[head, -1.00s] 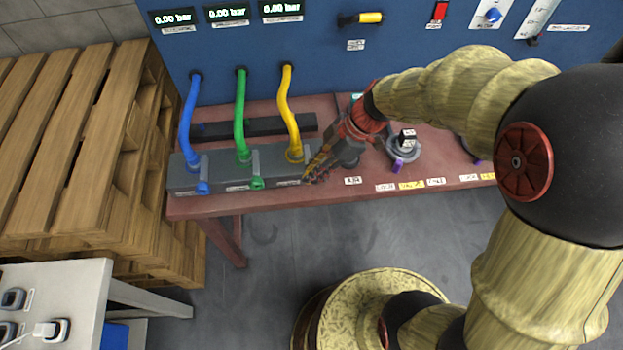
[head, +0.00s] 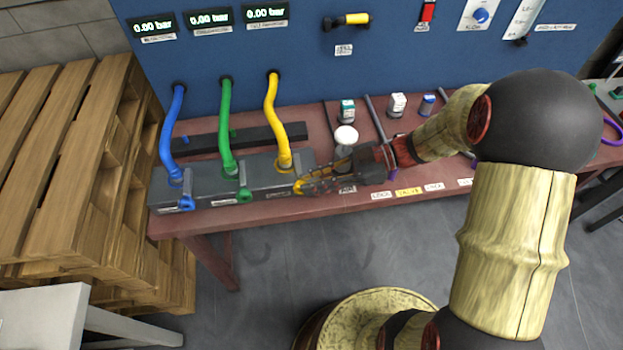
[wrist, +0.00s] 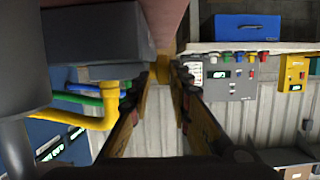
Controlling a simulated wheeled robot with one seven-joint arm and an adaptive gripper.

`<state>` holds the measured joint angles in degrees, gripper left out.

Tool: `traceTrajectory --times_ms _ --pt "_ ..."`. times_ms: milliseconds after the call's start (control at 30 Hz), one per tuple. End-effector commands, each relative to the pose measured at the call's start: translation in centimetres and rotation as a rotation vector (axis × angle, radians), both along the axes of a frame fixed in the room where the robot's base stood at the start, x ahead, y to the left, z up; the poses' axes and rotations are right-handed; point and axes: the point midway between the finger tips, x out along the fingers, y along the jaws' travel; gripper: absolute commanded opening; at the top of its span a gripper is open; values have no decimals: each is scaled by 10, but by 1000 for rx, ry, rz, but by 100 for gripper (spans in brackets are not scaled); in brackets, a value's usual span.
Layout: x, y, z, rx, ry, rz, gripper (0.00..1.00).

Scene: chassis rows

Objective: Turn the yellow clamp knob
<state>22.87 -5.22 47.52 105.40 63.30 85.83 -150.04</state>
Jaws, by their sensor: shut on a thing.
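My gripper (head: 301,187) reaches in from the right along the bench front, low and almost level. It is at the front of the grey manifold block (head: 260,184), below the yellow hose (head: 271,105). In the wrist view my gripper (wrist: 165,85) has its fingers closed on the yellow clamp knob (wrist: 163,66), just under the block. In the head view the fingers hide most or all of that knob. The matching blue knob (head: 187,203) and green knob (head: 245,195) are on the same block, further left, apart from my gripper.
Blue and green hoses run from the blue panel (head: 300,50) down to the block. A white-capped jar (head: 346,136) and small bottles stand behind my wrist on the red bench (head: 205,224). Wooden pallets (head: 60,150) stand at the left.

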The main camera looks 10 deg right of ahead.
Motion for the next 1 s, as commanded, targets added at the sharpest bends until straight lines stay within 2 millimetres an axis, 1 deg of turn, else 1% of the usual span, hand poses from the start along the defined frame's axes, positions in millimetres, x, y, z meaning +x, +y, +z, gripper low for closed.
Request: traceTrajectory --times_ms 267,700,733,1000 --pt "0 -2 -4 63 -2 -1 0" --pt "0 -1 -4 70 0 -1 0" --pt "0 -1 -4 70 0 -1 21" --pt "0 -1 -3 71 -1 -1 36"
